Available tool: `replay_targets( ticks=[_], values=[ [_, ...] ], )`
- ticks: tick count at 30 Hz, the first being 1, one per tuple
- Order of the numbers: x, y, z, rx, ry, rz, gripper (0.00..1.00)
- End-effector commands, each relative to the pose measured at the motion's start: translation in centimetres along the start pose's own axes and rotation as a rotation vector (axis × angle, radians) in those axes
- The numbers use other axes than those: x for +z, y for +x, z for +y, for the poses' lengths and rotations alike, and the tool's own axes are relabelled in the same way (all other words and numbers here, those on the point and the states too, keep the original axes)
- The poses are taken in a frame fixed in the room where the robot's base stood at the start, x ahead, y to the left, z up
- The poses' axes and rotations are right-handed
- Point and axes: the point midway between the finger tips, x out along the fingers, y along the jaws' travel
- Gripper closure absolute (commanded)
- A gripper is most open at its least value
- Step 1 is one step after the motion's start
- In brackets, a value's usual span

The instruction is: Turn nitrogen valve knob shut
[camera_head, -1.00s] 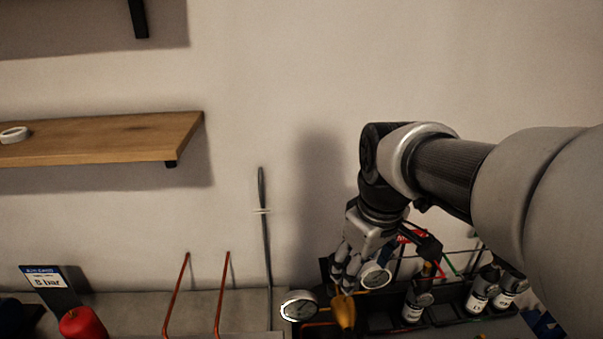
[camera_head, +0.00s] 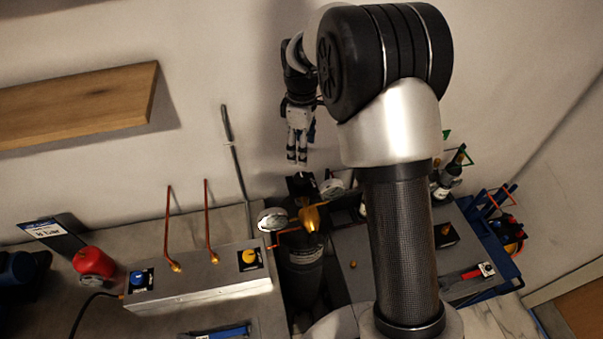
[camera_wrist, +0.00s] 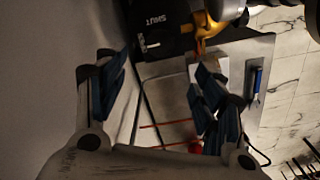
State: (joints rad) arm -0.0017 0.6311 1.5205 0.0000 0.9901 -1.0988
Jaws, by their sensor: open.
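A black plate (camera_wrist: 162,25) lettered SHUT, with a small white mark on it, shows at the top of the wrist view. It seems to be the dark top (camera_head: 300,186) above the dark cylinder (camera_head: 302,250) in the head view. A brass regulator (camera_head: 310,218) with two round gauges, one left (camera_head: 272,220) and one right (camera_head: 332,188), sits at the cylinder. The valve knob itself I cannot make out clearly. My gripper (camera_head: 297,162) is open and empty, pointing down just above the dark top. In the wrist view its spread fingers (camera_wrist: 160,72) straddle empty space.
A grey box (camera_head: 200,280) with a blue knob (camera_head: 139,279) and a yellow knob (camera_head: 249,257) stands left of the cylinder. Copper pipes (camera_head: 207,220) rise behind it. A red canister (camera_head: 93,262) is farther left. A wooden shelf (camera_head: 80,105) hangs on the wall.

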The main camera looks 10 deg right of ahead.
Motion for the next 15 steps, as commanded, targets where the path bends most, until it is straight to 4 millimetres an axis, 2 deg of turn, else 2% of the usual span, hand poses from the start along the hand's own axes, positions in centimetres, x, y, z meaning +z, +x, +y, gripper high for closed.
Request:
replay_targets(
  ticks=[1, 6, 15],
  values=[
    [0.1, 1.4, -0.2, -0.005, 0.0, -0.003, 0.37],
    [0.1, 5.1, -0.2, -0.006, 0.001, -0.003, 0.37],
    [0.1, 10.6, -0.1, -0.003, 0.001, -0.001, 0.37]
  ],
)
